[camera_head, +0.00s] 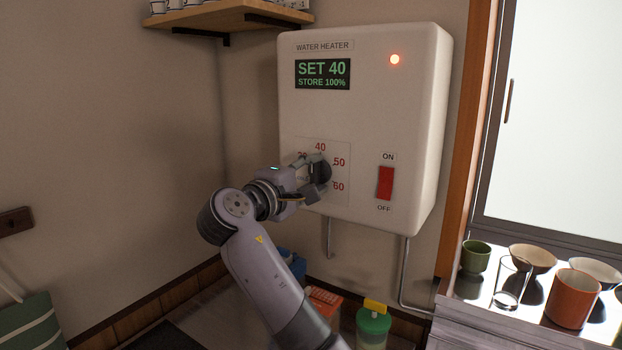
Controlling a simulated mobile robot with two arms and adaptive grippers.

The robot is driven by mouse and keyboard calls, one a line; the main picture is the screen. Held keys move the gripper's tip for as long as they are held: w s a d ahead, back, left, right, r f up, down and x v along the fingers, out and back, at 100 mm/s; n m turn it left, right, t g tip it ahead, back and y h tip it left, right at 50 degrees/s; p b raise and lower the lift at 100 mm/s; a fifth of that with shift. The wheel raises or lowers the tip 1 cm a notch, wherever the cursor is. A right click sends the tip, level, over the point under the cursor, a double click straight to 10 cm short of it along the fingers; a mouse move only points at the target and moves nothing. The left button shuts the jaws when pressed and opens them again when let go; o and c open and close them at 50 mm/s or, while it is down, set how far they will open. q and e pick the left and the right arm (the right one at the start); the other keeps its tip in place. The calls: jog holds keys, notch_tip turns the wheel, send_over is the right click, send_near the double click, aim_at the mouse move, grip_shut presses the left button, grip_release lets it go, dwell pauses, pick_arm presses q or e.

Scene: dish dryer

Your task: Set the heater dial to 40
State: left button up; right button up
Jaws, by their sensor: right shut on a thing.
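The white water heater (365,120) hangs on the wall. Its display (323,74) reads SET 40 and STORE 100%. The dark dial (321,170) sits at the heater's lower left, among red numbers 40, 50 and 60; another number at the left is partly covered. My right gripper (312,176) is at the dial with its fingers shut on it, hiding much of it and its pointer. My left gripper is not in view.
A red ON/OFF switch (385,183) is right of the dial, and a lamp (395,59) glows above. Cups, bowls and a glass (511,283) stand at the lower right. A wooden shelf (225,17) is at upper left.

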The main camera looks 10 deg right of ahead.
jog(key=shift+f, duration=0.15)
jog(key=o, duration=1.1)
jog(key=shift+o, duration=0.2)
jog(key=v, duration=0.7)
jog(key=shift+s+a, duration=0.25)
